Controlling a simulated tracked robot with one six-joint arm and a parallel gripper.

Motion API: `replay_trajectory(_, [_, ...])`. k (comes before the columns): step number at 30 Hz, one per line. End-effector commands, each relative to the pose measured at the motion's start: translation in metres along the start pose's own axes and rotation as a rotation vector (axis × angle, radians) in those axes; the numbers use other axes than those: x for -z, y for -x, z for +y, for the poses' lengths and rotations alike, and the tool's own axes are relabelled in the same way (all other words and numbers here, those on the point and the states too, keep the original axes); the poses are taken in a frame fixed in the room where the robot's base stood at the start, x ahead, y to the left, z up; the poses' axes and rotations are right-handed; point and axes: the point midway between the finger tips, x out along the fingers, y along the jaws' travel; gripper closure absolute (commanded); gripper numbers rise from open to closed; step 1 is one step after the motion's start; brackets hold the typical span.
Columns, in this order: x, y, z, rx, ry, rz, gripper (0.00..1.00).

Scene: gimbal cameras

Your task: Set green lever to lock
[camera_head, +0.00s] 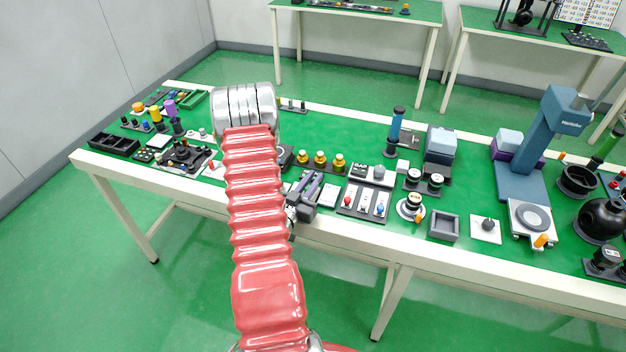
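I cannot single out the green lever for certain. A row of small levers with red, white and blue tips (364,201) sits on a dark panel near the front edge; no green tip shows there. My red, ribbed arm rises through the middle to a silver joint and hides part of the table. My gripper (314,178) seems to be the grey-purple pair of bars just right of the arm, over the table's front. Its opening and any contact are too small to tell.
The long green-topped table (345,130) is crowded. Three yellowish knobs (320,158) stand behind the lever panel. A tall blue machine (541,145) stands at the right. A grey square tray (443,226) lies near the front edge. The table's back middle is fairly clear.

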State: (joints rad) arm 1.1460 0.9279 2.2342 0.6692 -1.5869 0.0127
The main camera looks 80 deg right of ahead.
Motion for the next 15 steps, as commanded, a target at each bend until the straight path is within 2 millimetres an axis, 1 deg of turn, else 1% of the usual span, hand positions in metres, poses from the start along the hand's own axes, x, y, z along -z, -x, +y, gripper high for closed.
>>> replay_trajectory(1, [0.0, 0.0001, 0.0001, 0.0, 0.0, 0.0, 0.9])
replay_trajectory(5, [0.0, 0.0001, 0.0001, 0.0, 0.0, 0.0, 0.99])
replay_trajectory(15, [-0.0001, -0.0006, 0.0007, 0.014, 0.001, 0.0, 1.0])
